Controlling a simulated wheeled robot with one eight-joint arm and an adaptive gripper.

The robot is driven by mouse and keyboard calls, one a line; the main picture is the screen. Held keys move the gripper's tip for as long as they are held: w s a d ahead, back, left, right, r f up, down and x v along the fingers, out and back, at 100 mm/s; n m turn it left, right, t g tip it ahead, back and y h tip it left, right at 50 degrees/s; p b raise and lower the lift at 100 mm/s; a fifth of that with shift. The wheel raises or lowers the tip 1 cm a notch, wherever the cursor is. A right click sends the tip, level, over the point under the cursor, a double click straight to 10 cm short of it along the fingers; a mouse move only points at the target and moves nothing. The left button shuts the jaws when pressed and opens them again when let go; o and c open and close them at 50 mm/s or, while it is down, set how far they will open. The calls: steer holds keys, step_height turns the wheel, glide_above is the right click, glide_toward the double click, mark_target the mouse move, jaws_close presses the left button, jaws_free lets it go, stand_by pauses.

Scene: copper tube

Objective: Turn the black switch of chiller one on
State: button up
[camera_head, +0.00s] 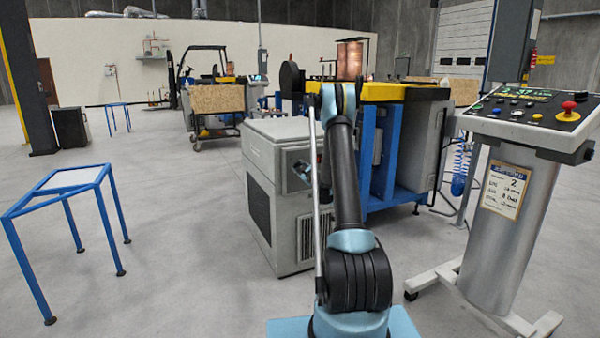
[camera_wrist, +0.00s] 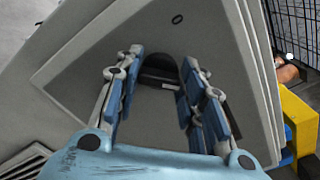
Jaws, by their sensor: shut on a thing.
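The chiller (camera_head: 262,165) is a grey box with dark vents, standing left of my arm in the head view. Its grey panel (camera_wrist: 90,55) fills much of the wrist view, tilted in the picture. The black switch (camera_wrist: 158,72) is a dark round part on that panel. My gripper (camera_wrist: 162,62) has its two blue-padded fingers on either side of the switch and is shut on it. In the head view my arm hides most of the gripper and the switch, so the switch's turn position cannot be told there.
A control console (camera_head: 530,112) with a red button stands close on the right. A blue and yellow machine (camera_head: 385,92) stands behind my arm. A blue-framed table (camera_head: 72,180) is at the left. Open floor (camera_head: 165,225) lies between that table and the chiller.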

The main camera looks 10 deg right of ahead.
steer(key=shift+a, duration=0.1)
steer(key=o, duration=1.1)
steer(key=v, duration=1.2)
